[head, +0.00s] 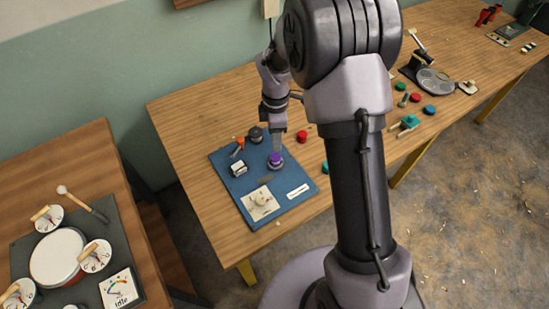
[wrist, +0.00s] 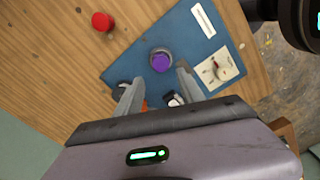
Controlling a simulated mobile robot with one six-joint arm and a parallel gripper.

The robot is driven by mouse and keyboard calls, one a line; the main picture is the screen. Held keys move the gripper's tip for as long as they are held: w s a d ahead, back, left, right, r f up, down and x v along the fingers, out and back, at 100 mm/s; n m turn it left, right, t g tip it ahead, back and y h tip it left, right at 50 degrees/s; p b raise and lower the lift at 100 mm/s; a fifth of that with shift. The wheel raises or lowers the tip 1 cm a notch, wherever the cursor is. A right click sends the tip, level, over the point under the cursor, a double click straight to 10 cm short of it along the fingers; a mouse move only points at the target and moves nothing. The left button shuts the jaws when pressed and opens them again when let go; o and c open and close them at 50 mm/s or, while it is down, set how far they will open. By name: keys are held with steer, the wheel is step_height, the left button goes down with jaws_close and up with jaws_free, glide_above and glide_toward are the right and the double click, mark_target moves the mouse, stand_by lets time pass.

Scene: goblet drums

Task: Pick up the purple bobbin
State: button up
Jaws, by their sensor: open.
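The purple bobbin (head: 275,159) sits upright on the blue mat (head: 229,193) on the wooden table. In the wrist view the purple bobbin (wrist: 160,61) shows from above, on a darker base. My gripper (wrist: 155,82) is open, with its two fingers apart and the bobbin just past their tips, between their lines. It holds nothing. In the head view my gripper (head: 278,140) is over the mat at the bobbin, and I cannot tell how high it is above it.
A red bobbin (head: 302,137) stands beside the mat. Several coloured pieces lie farther right.

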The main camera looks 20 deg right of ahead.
mark_target(276, 156)
step_height(276, 156, down, 10)
steer(key=b, duration=0.4)
steer(key=shift+s+d+r, duration=0.1)
steer(key=shift+s+r, duration=0.05)
steer(key=shift+r, duration=0.2)
jaws_close()
